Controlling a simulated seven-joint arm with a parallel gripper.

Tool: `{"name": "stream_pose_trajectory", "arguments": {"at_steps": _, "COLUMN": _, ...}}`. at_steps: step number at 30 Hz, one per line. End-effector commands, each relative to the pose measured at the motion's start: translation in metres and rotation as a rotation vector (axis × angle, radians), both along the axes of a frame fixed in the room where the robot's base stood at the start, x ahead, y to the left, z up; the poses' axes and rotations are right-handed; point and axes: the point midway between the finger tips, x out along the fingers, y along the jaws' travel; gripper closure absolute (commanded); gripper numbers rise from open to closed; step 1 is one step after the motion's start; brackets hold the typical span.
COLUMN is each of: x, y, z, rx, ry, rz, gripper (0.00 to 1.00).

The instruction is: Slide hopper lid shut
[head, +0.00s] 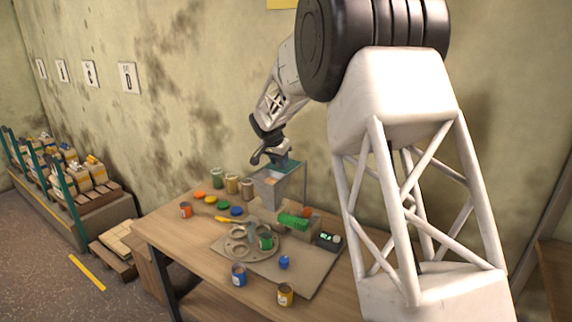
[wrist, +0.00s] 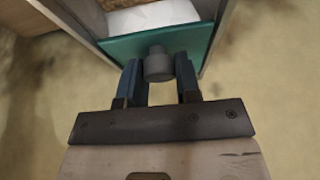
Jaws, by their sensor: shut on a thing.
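The grey hopper (head: 270,190) stands above the table, its top partly open with pale contents showing inside. Its teal lid (wrist: 125,48) lies across the near part of the opening in the wrist view; the lid also shows at the hopper's top in the head view (head: 288,165). A grey cylindrical knob (wrist: 158,66) stands on the lid. My gripper (wrist: 160,75) has one blue-grey finger on each side of this knob and is shut on it. In the head view my gripper (head: 268,155) is small and dark at the hopper's upper edge.
A wooden table (head: 165,228) carries several cans and coloured lids around the hopper. A green block (head: 293,221) sits below the hopper. A stained wall stands close behind.

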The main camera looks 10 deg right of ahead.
Motion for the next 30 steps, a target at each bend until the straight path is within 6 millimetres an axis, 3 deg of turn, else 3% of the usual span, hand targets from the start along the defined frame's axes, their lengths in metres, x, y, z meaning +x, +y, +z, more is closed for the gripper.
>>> {"name": "stream_pose_trajectory", "arguments": {"at_steps": 30, "x": -0.036, "y": 0.036, "z": 0.001, "rx": 0.001, "ry": -0.001, "rz": 0.0, "gripper": 0.83}}
